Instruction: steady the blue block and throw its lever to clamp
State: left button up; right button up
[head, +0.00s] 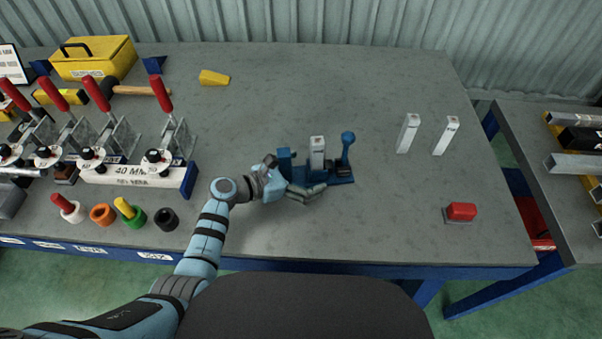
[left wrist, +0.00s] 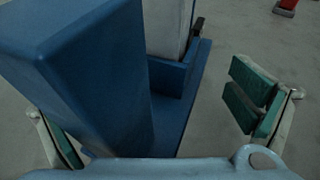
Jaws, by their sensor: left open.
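The blue block (head: 285,160) stands upright at the left end of a blue base on the bench. A pale square post (head: 317,151) stands upright in the fixture beside it. The blue lever (head: 347,148), with a round knob, stands up at the fixture's right end. My left gripper (head: 292,178) is open at the fixture's near left side. In the left wrist view its green-padded fingers (left wrist: 150,112) are spread, with the blue block (left wrist: 85,70) large between them. A clear gap shows before the right finger. I cannot tell whether the left finger touches. My right gripper is not in view.
Two pale posts (head: 408,133) stand at the right, and a red button (head: 461,211) sits near the front right. Red-handled clamps (head: 157,155) and coloured rings (head: 102,214) crowd the left. The bench (head: 290,90) is clear behind the fixture.

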pick_arm(q)
jog(key=c, duration=1.6)
